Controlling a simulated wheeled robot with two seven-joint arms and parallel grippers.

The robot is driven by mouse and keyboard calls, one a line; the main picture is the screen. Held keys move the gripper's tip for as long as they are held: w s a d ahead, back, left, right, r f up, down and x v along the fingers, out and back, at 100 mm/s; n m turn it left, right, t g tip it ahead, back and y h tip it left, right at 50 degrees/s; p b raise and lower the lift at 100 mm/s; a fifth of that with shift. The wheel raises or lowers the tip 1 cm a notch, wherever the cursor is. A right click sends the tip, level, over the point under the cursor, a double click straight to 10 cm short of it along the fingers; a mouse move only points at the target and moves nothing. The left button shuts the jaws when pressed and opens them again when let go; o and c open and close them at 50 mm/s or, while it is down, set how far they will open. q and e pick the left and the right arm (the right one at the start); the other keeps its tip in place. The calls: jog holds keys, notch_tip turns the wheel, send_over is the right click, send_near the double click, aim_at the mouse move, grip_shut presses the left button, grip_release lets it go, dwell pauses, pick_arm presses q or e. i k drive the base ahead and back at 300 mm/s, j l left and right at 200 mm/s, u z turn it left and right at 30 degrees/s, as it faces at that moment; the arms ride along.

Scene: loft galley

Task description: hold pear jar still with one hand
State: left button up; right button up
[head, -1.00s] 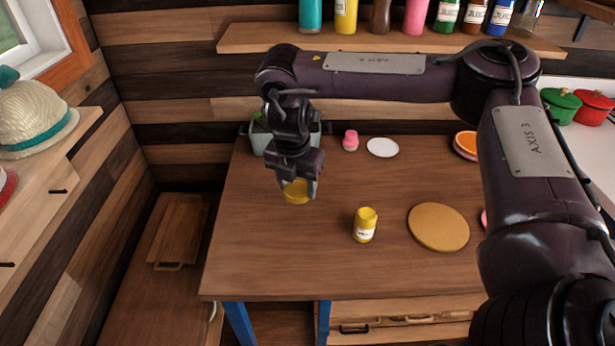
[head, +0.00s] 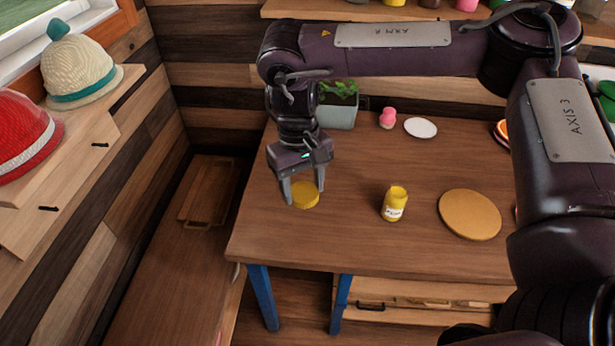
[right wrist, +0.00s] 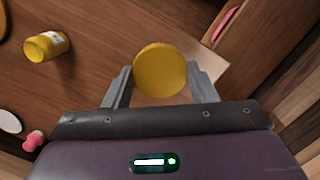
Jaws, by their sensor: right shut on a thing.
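A yellow jar (head: 394,205) with a white label stands upright on the wooden table; the label is too small to read. In the right wrist view the same jar (right wrist: 45,46) is at the upper left, apart from my fingers. My right gripper (head: 302,192) is shut on a round yellow lid (head: 306,197), to the left of the jar. In the right wrist view the lid (right wrist: 161,70) sits between the two fingers, its round face showing. I cannot tell whether the lid touches the table. My left gripper is in neither view.
A round tan board (head: 470,215) lies right of the jar on the table (head: 350,250). A planter (head: 337,114), a pink item (head: 388,118) and a white disc (head: 420,128) are at the back. The front-left of the table is clear.

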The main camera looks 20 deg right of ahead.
aim_at(396, 198)
jog(key=k+l, duration=0.1)
jog(key=l, duration=0.3)
jog(key=k+l, duration=0.15)
jog(key=l, duration=0.3)
jog(key=k+l, duration=0.1)
jog(key=l, duration=0.3)
jog(key=k+l, duration=0.1)
jog(key=l, duration=0.3)
jog(key=k+l+u, duration=0.1)
jog(key=l, duration=0.3)
